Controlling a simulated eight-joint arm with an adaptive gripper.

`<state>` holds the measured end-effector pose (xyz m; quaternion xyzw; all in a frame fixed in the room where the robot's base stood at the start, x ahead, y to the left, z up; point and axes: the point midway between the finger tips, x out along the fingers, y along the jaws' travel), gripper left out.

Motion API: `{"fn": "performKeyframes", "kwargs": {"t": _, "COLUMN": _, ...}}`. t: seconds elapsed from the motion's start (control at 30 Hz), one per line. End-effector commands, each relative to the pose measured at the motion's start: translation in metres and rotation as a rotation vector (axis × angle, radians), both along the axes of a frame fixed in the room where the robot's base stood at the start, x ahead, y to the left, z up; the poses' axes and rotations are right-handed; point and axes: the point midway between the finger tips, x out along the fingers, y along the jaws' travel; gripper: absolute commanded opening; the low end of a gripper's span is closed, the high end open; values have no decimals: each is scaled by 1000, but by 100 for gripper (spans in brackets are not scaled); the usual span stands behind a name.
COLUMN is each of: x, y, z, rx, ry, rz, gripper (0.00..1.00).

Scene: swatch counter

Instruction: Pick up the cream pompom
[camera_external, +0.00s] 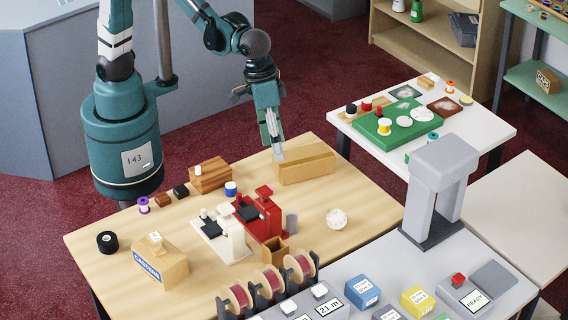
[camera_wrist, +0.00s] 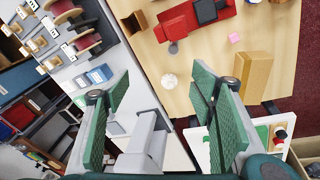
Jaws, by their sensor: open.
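The cream pompom (camera_external: 337,218), a small pale fluffy ball, rests on the bare wooden table top to the right of the red device. It also shows in the wrist view (camera_wrist: 169,81), between my fingers in the picture but well beyond them. My gripper (camera_external: 277,152) hangs above the back of the table near the long wooden block, to the left of and behind the pompom. In the wrist view my green-padded fingers (camera_wrist: 160,90) are spread wide with nothing between them. Nothing hides the pompom.
The table around the pompom is clear.

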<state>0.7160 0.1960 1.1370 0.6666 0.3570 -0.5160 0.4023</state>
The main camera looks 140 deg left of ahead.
Motion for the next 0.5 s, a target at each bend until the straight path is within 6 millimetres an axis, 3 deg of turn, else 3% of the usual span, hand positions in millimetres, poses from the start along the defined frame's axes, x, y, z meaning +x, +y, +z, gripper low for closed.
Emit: {"fn": "performKeyframes", "kwargs": {"t": 0.5, "x": 52, "y": 71, "z": -80, "rx": -64, "ry": 81, "rz": 274, "gripper": 55}}
